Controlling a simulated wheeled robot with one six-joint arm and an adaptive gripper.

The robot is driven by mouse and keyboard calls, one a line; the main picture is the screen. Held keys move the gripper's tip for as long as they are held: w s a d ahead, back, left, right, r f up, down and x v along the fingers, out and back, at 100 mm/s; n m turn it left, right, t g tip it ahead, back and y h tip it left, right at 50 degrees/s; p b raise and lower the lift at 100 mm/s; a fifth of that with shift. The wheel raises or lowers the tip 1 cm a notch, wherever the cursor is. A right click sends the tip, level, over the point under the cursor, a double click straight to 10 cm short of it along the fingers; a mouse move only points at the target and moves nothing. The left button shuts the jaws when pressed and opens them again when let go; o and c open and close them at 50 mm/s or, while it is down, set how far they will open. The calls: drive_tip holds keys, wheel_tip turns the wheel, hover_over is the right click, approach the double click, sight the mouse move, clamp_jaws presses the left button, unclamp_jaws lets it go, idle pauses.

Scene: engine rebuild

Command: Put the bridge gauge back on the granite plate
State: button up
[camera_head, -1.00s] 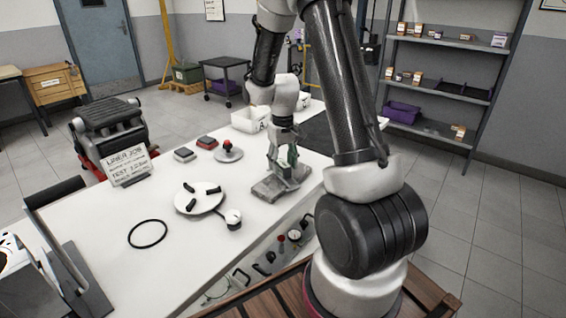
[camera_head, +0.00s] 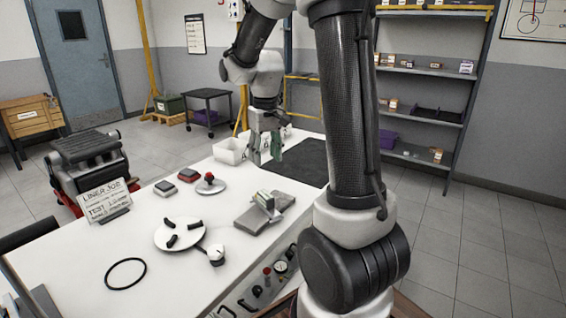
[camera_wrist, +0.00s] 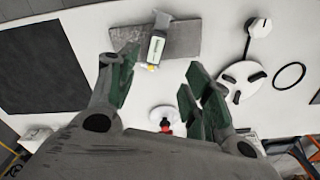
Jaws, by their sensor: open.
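The granite plate (camera_head: 246,219) is a grey slab on the white bench. What looks like the bridge gauge (camera_head: 264,201), a small piece with a pale green top, rests on it. In the wrist view the gauge (camera_wrist: 157,45) lies across the plate (camera_wrist: 187,40), with a white labelled body and a small yellow and blue end near the plate's lower edge. My gripper (camera_head: 264,148) is open and empty, raised above the bench beyond the plate and apart from the gauge. In the wrist view its green-padded fingers (camera_wrist: 161,60) are spread, with the gauge seen between and beyond them.
A round white stand with a red knob (camera_head: 210,180) and small red and grey boxes (camera_head: 188,175) stand left of the plate. A white disc with black pads (camera_head: 180,234) and a black ring (camera_head: 126,273) are nearer. A white bin (camera_head: 230,151) and black mat (camera_head: 300,160) lie behind.

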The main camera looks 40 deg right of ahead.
drive_tip(key=s+a+r+t, duration=0.2)
drive_tip(key=s+r, duration=0.2)
drive_tip(key=s, duration=0.7)
drive_tip(key=s+a+r+t, duration=0.1)
drive_tip(key=s+r, duration=0.4)
drive_tip(key=s, duration=0.5)
drive_tip(key=shift+s+a+t, duration=0.35)
drive_tip(key=shift+a+t, duration=0.05)
drive_tip(key=shift+a, duration=0.25)
